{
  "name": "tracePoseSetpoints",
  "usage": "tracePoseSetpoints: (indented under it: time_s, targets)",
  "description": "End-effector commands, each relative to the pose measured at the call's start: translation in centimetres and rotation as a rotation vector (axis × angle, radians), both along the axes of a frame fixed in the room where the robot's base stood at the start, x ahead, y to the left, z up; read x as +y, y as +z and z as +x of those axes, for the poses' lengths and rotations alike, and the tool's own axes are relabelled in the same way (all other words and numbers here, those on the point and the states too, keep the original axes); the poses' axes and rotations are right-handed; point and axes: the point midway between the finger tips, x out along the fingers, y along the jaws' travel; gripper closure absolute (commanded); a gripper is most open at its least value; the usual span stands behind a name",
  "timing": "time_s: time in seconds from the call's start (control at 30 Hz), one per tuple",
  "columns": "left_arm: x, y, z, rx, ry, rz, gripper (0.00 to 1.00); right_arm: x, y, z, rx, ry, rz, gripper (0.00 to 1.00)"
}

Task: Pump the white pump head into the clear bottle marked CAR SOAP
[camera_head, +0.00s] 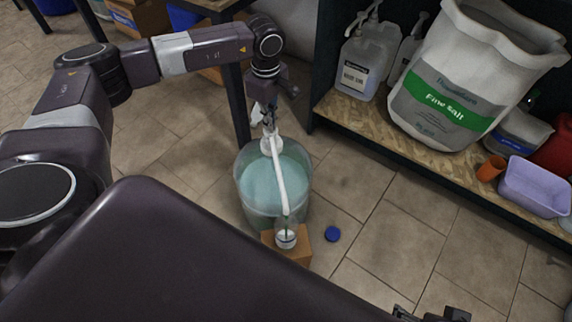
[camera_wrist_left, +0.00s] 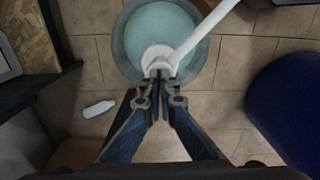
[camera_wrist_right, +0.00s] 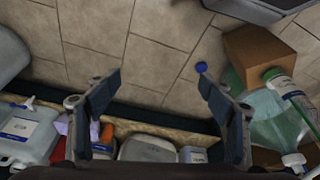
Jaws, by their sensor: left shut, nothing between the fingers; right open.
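A clear drum (camera_head: 245,187) of teal liquid stands on the floor with a white pump head (camera_head: 272,145) on top. The pump's long white spout (camera_head: 280,180) slopes down to a small clear bottle (camera_head: 286,238) on a brown block (camera_head: 297,252). The bottle also shows in the right wrist view (camera_wrist_right: 279,84); its label is too small to read. My left gripper (camera_wrist_left: 159,75) is shut and empty, its tips directly over the pump head (camera_wrist_left: 157,54); I cannot tell if they touch. My right gripper (camera_wrist_right: 160,75) is open and empty, away from the drum.
A blue cap (camera_head: 332,234) lies on the tiled floor beside the block. At the right, a low wooden shelf (camera_head: 365,126) holds a Fine Salt sack (camera_head: 440,100), jugs (camera_head: 365,65), an orange cup (camera_head: 490,168) and a lilac tub (camera_head: 535,187).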

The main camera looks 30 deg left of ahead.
Motion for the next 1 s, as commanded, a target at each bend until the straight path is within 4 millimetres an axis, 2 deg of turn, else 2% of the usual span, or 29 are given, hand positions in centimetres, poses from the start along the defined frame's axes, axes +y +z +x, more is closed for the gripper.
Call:
tracePoseSetpoints:
  time_s: [0.03, 0.3, 0.37, 0.67, 1.0]
  targets:
    - [-0.1, -0.5, -0.1, 0.003, -0.001, -0.001, 1.00, 0.1, -0.2, 0.3, -0.011, 0.001, 0.002, 0.26]
    - [-0.1, -0.4, -0.1, 0.004, -0.001, 0.000, 1.00, 0.0, -0.2, 0.0, 0.000, 0.000, 0.000, 0.26]
    - [-0.1, 0.4, -0.1, 0.003, -0.001, -0.001, 1.00, 0.0, -0.4, 0.2, 0.006, 0.000, -0.001, 0.26]
    - [0.0, 3.1, -0.1, 0.003, -0.001, 0.000, 1.00, 0.2, -2.9, 1.1, 0.023, 0.002, -0.001, 0.26]
    - [0.0, 4.1, -0.1, 0.002, -0.001, -0.001, 1.00, 0.3, -6.2, 1.4, 0.040, 0.005, -0.001, 0.26]
